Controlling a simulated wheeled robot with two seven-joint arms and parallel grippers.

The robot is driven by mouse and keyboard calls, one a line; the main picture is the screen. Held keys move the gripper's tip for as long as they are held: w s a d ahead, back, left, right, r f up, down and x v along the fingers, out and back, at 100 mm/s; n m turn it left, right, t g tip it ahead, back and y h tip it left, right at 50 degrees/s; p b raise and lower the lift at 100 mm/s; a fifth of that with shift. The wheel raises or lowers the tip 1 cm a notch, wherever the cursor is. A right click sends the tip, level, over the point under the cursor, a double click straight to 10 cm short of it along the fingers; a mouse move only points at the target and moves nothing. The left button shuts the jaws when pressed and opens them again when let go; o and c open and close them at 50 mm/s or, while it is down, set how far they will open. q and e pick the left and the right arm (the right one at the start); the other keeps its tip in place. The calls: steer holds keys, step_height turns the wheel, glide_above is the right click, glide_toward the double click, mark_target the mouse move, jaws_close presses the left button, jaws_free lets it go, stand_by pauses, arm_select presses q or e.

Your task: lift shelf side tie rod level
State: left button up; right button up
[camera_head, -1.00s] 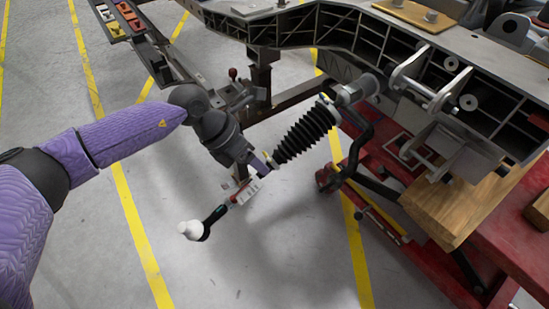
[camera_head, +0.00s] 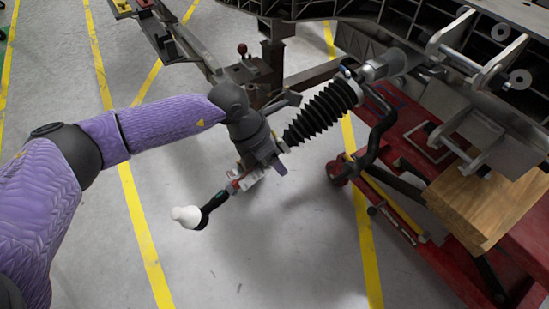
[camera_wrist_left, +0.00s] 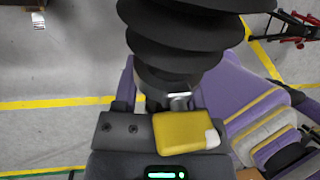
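The tie rod hangs slanted off the side of the chassis, with a black ribbed boot (camera_head: 322,112) and a white-capped outer end (camera_head: 187,216) at lower left, above the floor. My left gripper (camera_head: 277,163) is at the rod just outboard of the boot, overlapping it in the head view. In the left wrist view the boot (camera_wrist_left: 180,35) fills the top middle, and a short metal part of the rod (camera_wrist_left: 179,100) shows below it. The finger gap is hidden, so I cannot tell whether the fingers are closed on the rod. My right gripper is not in view.
The dark chassis frame (camera_head: 355,38) spans the upper right. A red stand (camera_head: 432,240) with a wooden block (camera_head: 485,200) is below it. A dark metal post (camera_head: 272,55) stands behind my left wrist. Grey floor with yellow lines is clear at the lower middle.

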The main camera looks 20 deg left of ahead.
arm_select(q)
jaws_close()
stand_by(1.2)
